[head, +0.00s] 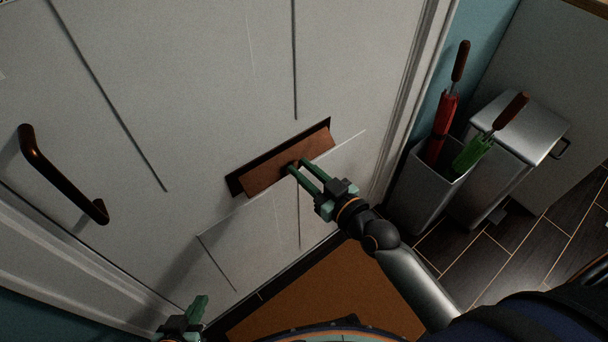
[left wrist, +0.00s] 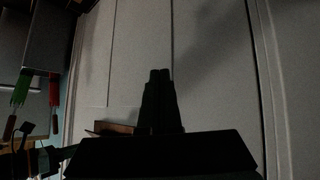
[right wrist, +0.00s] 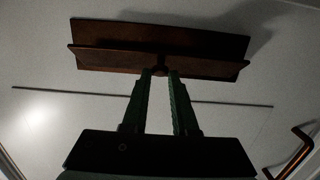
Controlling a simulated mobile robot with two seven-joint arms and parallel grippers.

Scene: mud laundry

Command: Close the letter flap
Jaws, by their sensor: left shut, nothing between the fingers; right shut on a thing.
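The letter flap (head: 270,173) is a copper-brown plate in a dark letter slot frame (head: 318,131) on the white door. In the right wrist view the flap (right wrist: 105,60) stands tilted out from its backplate (right wrist: 190,35), so it is ajar. My right gripper (head: 293,168) is at the middle of the flap's edge; in the right wrist view its fingertips (right wrist: 161,72) are shut on the small knob there. My left gripper (head: 198,304) is shut and empty, low at the left near the door, away from the flap. It also shows in the left wrist view (left wrist: 160,75).
A bronze door handle (head: 62,180) is at the left of the door. At the right stand a grey umbrella bin (head: 415,195) with red and green umbrellas and a lidded metal bin (head: 515,125). An orange-brown mat (head: 310,290) lies below the door.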

